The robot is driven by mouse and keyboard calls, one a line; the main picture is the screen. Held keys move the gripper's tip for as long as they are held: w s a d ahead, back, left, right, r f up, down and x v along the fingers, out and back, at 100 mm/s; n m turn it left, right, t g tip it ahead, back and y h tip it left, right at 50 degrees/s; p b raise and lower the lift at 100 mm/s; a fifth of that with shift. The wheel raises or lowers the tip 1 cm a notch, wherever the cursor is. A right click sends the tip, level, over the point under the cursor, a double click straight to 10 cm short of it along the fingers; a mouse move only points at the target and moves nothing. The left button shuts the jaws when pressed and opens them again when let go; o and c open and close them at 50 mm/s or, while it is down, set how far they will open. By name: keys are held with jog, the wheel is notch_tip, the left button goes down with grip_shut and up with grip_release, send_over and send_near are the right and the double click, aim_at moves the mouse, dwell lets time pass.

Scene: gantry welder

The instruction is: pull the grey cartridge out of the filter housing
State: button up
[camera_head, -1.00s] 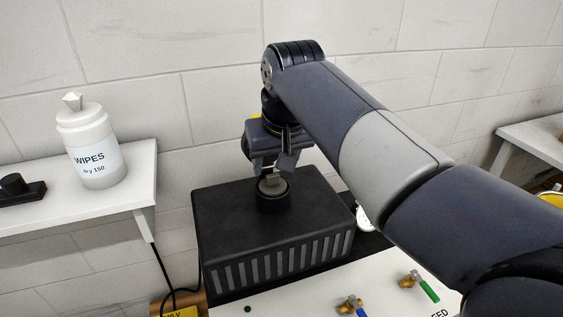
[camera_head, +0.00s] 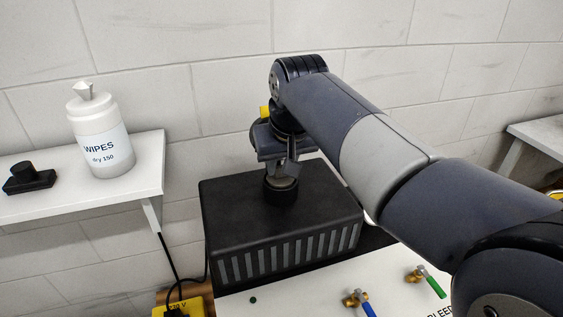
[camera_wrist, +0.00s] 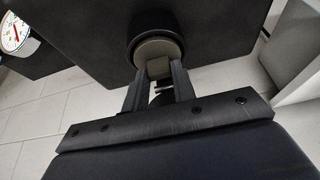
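The filter housing is a black box with a ribbed front (camera_head: 285,255) and a round black collar (camera_head: 281,192) on its top. The grey cartridge (camera_wrist: 158,50) sits in this collar in the wrist view, its round top and small raised tab showing; its lower part is hidden inside. In the head view my fingers mostly cover it. My gripper (camera_wrist: 158,72) is upright over the collar, with one finger on each side of the tab. The fingers are apart and very close to the tab; I cannot see a firm grip.
A white shelf (camera_head: 60,200) on the left carries a wipes bottle (camera_head: 100,135) and a black object (camera_head: 28,178). A white panel with a blue-handled valve (camera_head: 358,303) and a green-handled valve (camera_head: 428,280) is in front. A gauge (camera_wrist: 14,33) shows beside the housing.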

aim_at(282, 178)
jog(key=c, duration=0.4)
jog(key=shift+r+p, duration=3.65)
jog(key=shift+r, duration=0.1)
